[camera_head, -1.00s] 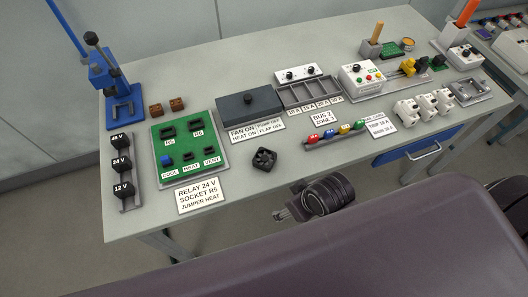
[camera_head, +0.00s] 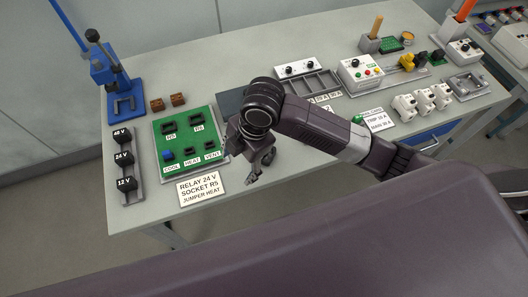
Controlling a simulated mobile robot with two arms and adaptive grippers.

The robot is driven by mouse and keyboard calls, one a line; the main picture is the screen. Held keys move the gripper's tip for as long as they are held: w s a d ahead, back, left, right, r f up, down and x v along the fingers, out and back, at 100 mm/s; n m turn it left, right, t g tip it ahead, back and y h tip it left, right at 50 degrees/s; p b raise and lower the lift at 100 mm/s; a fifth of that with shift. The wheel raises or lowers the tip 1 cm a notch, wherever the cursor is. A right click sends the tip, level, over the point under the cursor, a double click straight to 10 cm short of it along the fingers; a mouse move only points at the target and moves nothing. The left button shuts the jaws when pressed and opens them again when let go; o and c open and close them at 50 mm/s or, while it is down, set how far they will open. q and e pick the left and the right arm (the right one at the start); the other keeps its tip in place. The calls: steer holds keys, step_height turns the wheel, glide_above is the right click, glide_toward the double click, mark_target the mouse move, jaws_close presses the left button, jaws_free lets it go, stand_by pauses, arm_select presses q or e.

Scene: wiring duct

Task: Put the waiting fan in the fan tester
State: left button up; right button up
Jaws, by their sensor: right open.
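My right gripper (camera_head: 262,166) is open, low over the front of the table, just right of the green board. It is at the spot where the small black square fan lay a second ago. The fan is now hidden behind the gripper and forearm or cannot be told apart from the dark fingers, so I cannot tell whether they touch it. Which device is the fan tester I cannot tell for sure; a white box with coloured buttons (camera_head: 360,76) stands at the back right. My left gripper is not in view.
The green relay board (camera_head: 201,131) and its label card (camera_head: 199,188) lie left of the gripper. The dark grey box (camera_head: 229,101) and the row of coloured parts are largely covered by my arm. White modules (camera_head: 404,107) stand at the right.

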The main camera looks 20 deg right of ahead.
steer(key=w+d+r+n+h, duration=0.1)
steer(key=d, duration=0.1)
steer(key=w+d+r+n, duration=0.1)
steer(key=w+d+n, duration=0.1)
steer(key=d, duration=0.1)
steer(key=w+d+n+g+h, duration=0.1)
steer(key=w+d, duration=0.1)
steer(key=shift+d+r+n+h, duration=0.2)
steer(key=shift+r+n+h, duration=0.1)
steer(key=shift+r, duration=0.1)
steer(key=shift+d+f, duration=0.15)
steer(key=shift+d, duration=0.05)
steer(key=shift+f, duration=0.35)
steer(key=f+p, duration=0.1)
steer(key=f, duration=0.2)
steer(key=s+f+p, duration=0.1)
steer(key=f, duration=0.2)
steer(key=shift+s+p, duration=0.1)
steer(key=shift+p, duration=0.3)
steer(key=shift+f, duration=0.35)
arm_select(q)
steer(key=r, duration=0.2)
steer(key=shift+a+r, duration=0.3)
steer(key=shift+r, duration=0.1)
arm_select(e)
steer(key=shift+c, duration=0.6)
steer(key=c, duration=1.2)
steer(key=shift+r, duration=0.15)
steer(key=shift+c, duration=0.2)
